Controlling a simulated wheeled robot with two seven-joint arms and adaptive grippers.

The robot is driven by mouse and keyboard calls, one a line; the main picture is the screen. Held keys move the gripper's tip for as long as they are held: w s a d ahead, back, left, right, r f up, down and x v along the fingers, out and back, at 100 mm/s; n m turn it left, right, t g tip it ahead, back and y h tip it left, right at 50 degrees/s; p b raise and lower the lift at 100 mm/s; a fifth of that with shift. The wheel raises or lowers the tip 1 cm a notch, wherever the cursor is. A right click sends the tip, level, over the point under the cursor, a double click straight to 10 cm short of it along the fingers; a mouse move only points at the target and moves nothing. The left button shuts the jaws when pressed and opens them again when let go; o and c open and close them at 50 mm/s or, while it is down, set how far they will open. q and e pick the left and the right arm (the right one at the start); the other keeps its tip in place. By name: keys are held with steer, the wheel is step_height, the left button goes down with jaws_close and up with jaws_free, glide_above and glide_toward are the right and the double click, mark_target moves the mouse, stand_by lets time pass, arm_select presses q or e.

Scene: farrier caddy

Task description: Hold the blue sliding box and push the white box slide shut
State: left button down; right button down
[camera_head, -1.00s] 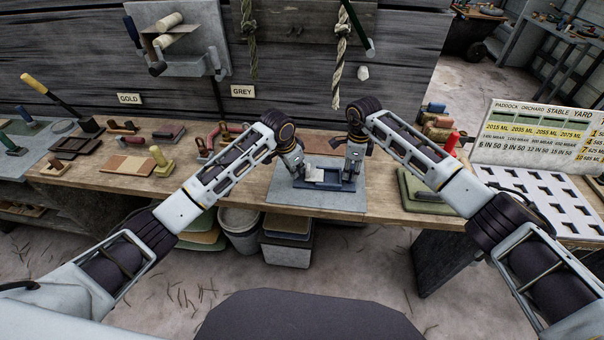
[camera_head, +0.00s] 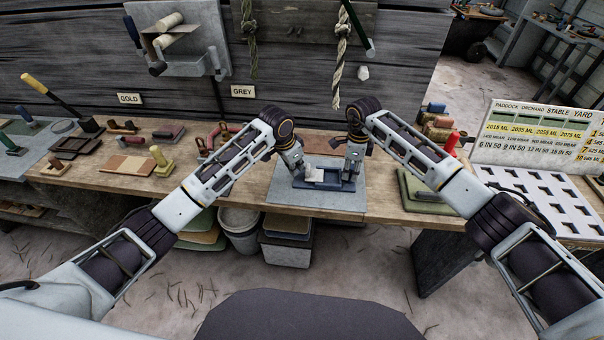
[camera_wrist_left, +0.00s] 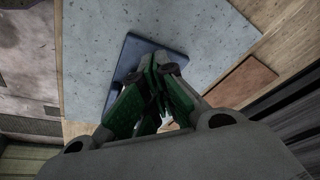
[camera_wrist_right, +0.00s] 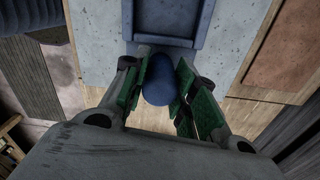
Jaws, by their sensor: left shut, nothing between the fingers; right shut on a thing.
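The blue sliding box (camera_head: 326,185) lies flat on a grey mat on the bench, with an open-topped tray shape. The white slide (camera_head: 315,175) shows as a small pale piece at its left part, beside my left gripper. My left gripper (camera_head: 299,174) is shut and empty at the box's left end; in the left wrist view its fingertips (camera_wrist_left: 160,68) are over the blue box (camera_wrist_left: 150,44), hiding part of it. My right gripper (camera_head: 349,176) is shut on the rounded blue grip (camera_wrist_right: 159,78) at the box's right end. How far the slide is in is unclear.
The grey mat (camera_head: 285,196) lies near the bench's front edge. A green block (camera_head: 425,195) is to the right; a horseshoe-like red tool (camera_head: 222,135) and a wooden board (camera_head: 128,166) are to the left. Bare bench lies left of the mat.

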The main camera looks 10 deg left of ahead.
arm_select(q)
steer(key=shift+r, duration=1.05)
steer(key=shift+r, duration=0.15)
steer(key=shift+r, duration=0.1)
steer(key=shift+a+r, duration=0.25)
steer(key=shift+r, duration=0.6)
steer(key=shift+a+r, duration=0.25)
steer(key=shift+r, duration=0.55)
arm_select(e)
steer(key=c, duration=1.1)
jaws_free()
steer(key=shift+o, duration=0.2)
